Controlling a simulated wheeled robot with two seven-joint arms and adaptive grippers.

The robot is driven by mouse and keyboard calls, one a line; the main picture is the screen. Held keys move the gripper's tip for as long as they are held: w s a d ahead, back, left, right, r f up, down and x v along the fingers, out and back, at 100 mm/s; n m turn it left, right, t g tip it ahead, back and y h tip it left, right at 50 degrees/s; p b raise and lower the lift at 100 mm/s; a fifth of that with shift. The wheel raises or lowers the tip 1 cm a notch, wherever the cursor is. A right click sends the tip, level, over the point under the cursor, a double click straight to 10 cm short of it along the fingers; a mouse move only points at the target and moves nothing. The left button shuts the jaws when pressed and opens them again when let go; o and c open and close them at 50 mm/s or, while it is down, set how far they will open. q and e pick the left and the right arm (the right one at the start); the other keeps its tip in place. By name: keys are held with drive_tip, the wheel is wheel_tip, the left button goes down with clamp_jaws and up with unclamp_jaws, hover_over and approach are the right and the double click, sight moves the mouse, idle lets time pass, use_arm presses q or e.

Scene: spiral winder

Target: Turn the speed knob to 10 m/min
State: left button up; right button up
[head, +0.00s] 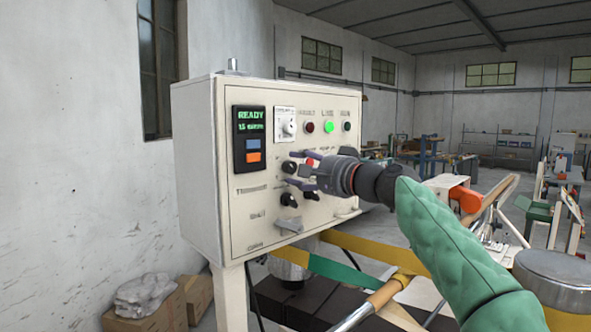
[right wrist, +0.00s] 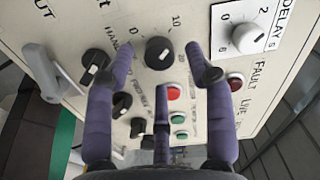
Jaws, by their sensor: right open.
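The speed knob (right wrist: 158,52) is black with a white pointer mark, on a cream panel with a printed scale of 0, 10 and 20. Its exact pointer angle is hard to read. My right gripper (right wrist: 160,56) is open, with one finger on each side of the knob; I cannot tell whether they touch it. In the head view the right gripper (head: 289,169) reaches the panel from the right, and the knob (head: 289,166) shows between its fingers. The panel display (head: 250,122) reads READY, with a smaller line that looks like 15 m/min. My left gripper is out of view.
The white delay dial (right wrist: 246,38) sits beside the speed knob. Another black knob (right wrist: 95,65) and a red button (right wrist: 174,92) are close to the fingers. A green lamp (head: 328,127) is lit on the control box (head: 240,222). Cardboard boxes (head: 150,315) stand on the floor.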

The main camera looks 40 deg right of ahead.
drive_tip(key=s, duration=0.9)
drive_tip(key=shift+s+d, duration=0.25)
drive_tip(key=shift+d, duration=0.1)
